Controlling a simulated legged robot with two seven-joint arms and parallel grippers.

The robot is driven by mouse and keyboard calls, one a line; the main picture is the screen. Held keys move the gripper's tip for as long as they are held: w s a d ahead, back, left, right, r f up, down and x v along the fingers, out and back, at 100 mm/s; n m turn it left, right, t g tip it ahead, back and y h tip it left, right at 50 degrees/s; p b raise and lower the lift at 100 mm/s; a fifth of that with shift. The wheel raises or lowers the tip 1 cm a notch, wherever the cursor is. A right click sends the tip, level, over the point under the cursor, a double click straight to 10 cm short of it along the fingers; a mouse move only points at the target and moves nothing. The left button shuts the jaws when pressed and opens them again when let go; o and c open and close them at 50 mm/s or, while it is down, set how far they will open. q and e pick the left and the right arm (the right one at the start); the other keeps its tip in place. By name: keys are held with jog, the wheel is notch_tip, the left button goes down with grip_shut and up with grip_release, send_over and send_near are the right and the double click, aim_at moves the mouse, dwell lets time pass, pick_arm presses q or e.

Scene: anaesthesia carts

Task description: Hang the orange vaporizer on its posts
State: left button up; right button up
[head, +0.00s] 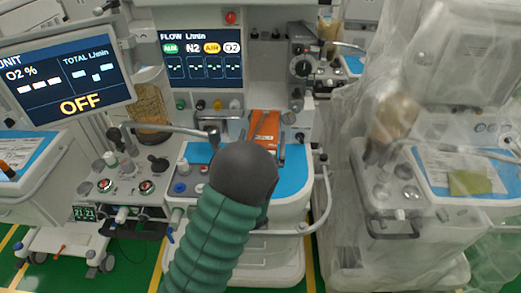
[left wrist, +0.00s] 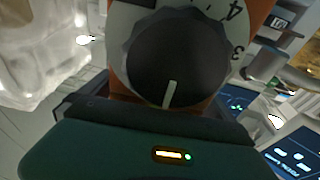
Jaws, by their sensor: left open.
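The orange vaporizer (head: 265,124) stands above the blue work surface of the middle machine, against its grey front. In the left wrist view its black dial (left wrist: 178,62), with a white mark and numbers around it, is close to my gripper. My left gripper (head: 264,143) is open at the vaporizer, its grey fingers partly showing beyond my dark wrist. My wrist hides the vaporizer's lower part. I cannot tell whether the fingers touch it. The posts cannot be made out. My right gripper is in neither view.
The blue work surface (head: 294,179) has bare room to the right of my wrist. A monitor reading OFF (head: 66,75) and a bellows jar (head: 149,105) stand at the left. A curved rail (head: 325,195) edges the right side. A plastic-draped cart (head: 450,80) stands further right.

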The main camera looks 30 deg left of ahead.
pick_arm(q)
jog(key=b+v, duration=0.1)
jog(key=v, duration=0.6)
jog(key=shift+d+f, duration=0.15)
jog(key=shift+f, duration=0.05)
jog(key=p+v, duration=0.4)
jog(key=p, duration=0.2)
jog(key=shift+s+r, duration=0.15)
